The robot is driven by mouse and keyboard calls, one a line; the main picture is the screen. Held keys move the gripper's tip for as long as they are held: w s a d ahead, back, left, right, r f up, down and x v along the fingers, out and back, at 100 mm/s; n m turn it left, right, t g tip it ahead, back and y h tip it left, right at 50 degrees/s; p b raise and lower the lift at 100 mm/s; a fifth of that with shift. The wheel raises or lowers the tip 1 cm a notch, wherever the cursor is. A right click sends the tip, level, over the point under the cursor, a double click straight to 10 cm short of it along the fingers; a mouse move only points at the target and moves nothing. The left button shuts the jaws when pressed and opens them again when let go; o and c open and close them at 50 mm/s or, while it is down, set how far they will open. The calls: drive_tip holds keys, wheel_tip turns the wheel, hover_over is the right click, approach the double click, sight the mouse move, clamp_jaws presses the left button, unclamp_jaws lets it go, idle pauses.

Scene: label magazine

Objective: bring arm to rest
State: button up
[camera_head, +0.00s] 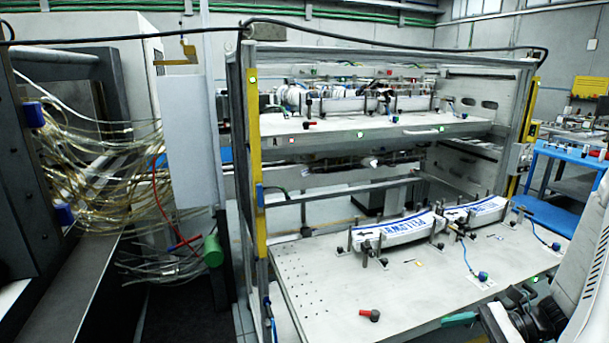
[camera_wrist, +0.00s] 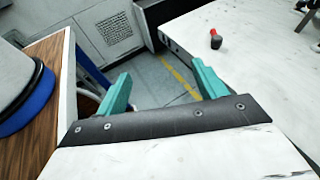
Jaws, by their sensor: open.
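My gripper (camera_wrist: 160,90) shows in the wrist view with its two teal fingers wide apart and nothing between them. Grey floor with a yellow line shows beyond the fingers. In the head view part of my gripper (camera_head: 460,319) shows at the lower right, by the front right of the lower shelf. My arm comes in from the right edge of that view. The lower shelf (camera_head: 330,275) bears two label stacks, a left one (camera_head: 395,232) and a right one (camera_head: 476,211), each between upright posts.
A small red-and-black knob (camera_head: 370,315) stands near the lower shelf's front edge and also shows in the wrist view (camera_wrist: 216,39). The upper shelf (camera_head: 350,137) holds more stacks. A wooden surface (camera_wrist: 45,110) with a grey-and-blue object (camera_wrist: 22,90) lies left of my gripper.

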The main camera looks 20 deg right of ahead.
drive_tip(key=s+a+r+n+g+h, duration=0.1)
drive_tip(key=s+a+r+n+h, duration=0.1)
drive_tip(key=a+r+n+h, duration=0.2)
drive_tip(key=s+a+r+n+g+h, duration=0.1)
drive_tip(key=s+a+r+n+h, duration=0.2)
drive_tip(key=a+r+n, duration=0.4)
drive_tip(key=s+a+r+n+g+h, duration=0.2)
drive_tip(key=a+r+n+h, duration=0.4)
drive_tip(key=r+n, duration=0.4)
drive_tip(key=shift+s+r+n, duration=0.2)
drive_tip(key=shift+s+n, duration=0.3)
drive_tip(key=shift+s, duration=0.25)
